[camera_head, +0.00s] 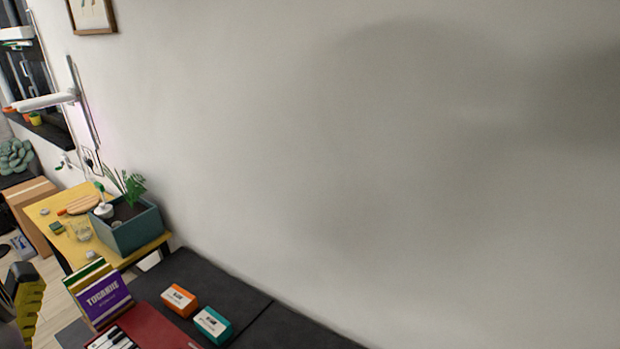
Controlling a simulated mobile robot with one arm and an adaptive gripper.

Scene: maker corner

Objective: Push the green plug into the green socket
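I cannot make out a green plug or a green socket in the head view. My gripper is not in view either. A small dark green item (57,228) lies on the yellow table (45,210) at the left, too small to identify. On the wall behind that table is a small outlet-like fitting (88,161), also too small to tell.
A teal planter (128,232) with plants stands on the yellow table. On a dark surface (250,333) lie an orange-and-white box (179,299) and a teal-and-white box (212,325). A purple box (104,299) stands beside a red case (160,325). Bare wall (350,170) fills the right.

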